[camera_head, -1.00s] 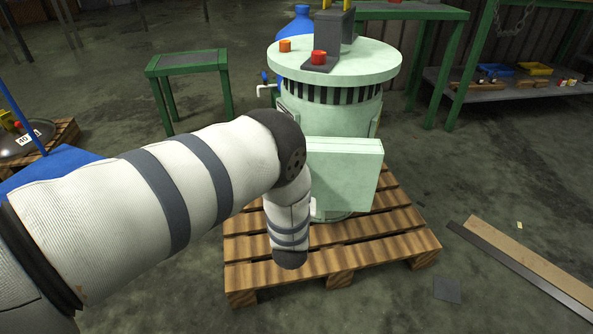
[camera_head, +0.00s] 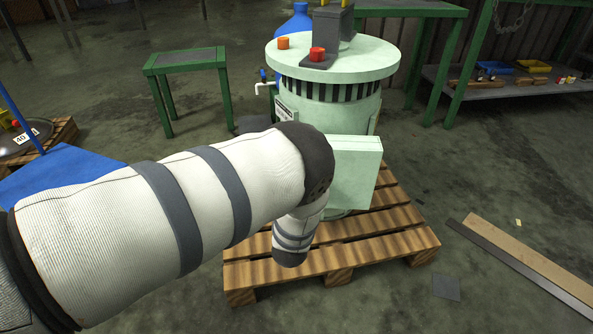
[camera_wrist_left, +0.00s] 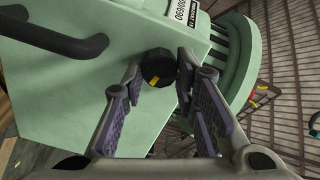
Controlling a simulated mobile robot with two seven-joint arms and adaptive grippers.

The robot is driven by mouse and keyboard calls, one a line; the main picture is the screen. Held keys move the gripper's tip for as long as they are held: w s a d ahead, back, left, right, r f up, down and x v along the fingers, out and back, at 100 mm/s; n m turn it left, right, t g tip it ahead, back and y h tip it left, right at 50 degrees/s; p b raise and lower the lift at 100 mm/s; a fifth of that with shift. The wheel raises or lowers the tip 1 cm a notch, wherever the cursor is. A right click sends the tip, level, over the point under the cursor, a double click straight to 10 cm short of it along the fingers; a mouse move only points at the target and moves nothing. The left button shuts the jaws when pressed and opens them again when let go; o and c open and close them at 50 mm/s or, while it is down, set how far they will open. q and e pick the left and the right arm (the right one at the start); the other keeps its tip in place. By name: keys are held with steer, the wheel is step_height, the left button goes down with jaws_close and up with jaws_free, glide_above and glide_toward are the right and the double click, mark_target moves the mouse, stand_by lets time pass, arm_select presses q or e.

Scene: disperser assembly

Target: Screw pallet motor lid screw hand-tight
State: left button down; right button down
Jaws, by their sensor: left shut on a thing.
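The pale green motor (camera_head: 330,105) stands upright on the wooden pallet (camera_head: 345,245). A boxy pale green lid (camera_head: 357,165) projects from its front; my arm covers its left part. In the left wrist view, the lid (camera_wrist_left: 95,95) shows with a black bar handle (camera_wrist_left: 50,38). A round black screw knob (camera_wrist_left: 158,67) sits near the lid's edge. My left gripper (camera_wrist_left: 161,72) is shut on this knob, with one finger on each side. The gripper is hidden behind my arm in the head view. My right gripper is in neither view.
Metal and wooden planks (camera_head: 530,255) lie on the floor at right. A green stool (camera_head: 185,65) stands behind left, and a green shelf with bins (camera_head: 535,68) stands back right. The floor right of the pallet is mostly clear.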

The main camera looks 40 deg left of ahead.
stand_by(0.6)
arm_select(q)
steer(key=c, duration=1.3)
jaws_free()
steer(key=v, duration=1.2)
